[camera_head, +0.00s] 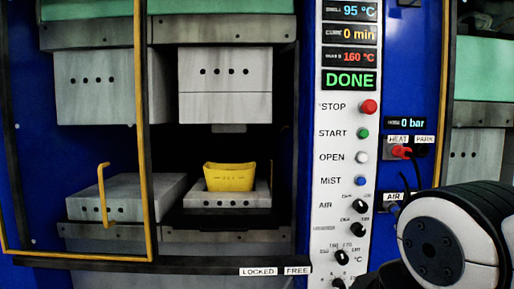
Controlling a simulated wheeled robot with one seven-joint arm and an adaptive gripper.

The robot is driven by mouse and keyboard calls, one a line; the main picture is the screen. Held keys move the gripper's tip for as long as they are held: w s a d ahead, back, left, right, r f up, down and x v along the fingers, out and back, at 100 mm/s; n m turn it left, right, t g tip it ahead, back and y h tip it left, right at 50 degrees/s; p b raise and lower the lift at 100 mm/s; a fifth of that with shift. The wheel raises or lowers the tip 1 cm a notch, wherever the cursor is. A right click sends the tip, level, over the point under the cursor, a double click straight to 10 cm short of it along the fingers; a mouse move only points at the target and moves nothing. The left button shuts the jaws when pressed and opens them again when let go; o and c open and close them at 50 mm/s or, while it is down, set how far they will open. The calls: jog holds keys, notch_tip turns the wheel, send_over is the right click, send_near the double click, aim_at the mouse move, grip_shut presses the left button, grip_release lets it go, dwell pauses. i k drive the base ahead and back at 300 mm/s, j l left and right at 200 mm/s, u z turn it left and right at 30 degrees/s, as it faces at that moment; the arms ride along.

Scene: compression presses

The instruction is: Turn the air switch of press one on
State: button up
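The white control panel (342,150) of the press stands right of centre. Its AIR switch (360,207) is a small black rotary knob low on the panel, beside the printed word AIR, with small labels above and below it. The labels and the knob's exact pointing are too small to read surely. A pressure display (407,123) right of the panel reads 0 bar. My arm's white and black link fills the lower right, right of the knob and apart from it in the picture. My gripper's fingers do not show.
A yellow piece (230,177) sits on the lower mould of the press. A yellow-framed guard (143,130) with a handle stands at the left. STOP (369,107), START and other buttons lie above the switch, more knobs below.

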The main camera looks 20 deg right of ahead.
aim_at(360, 206)
jog(key=z, duration=0.6)
jog(key=k+l+z, duration=0.1)
jog(key=z, duration=0.35)
jog(key=l+z, duration=0.45)
jog(key=k+j, duration=0.05)
jog(key=j, duration=0.05)
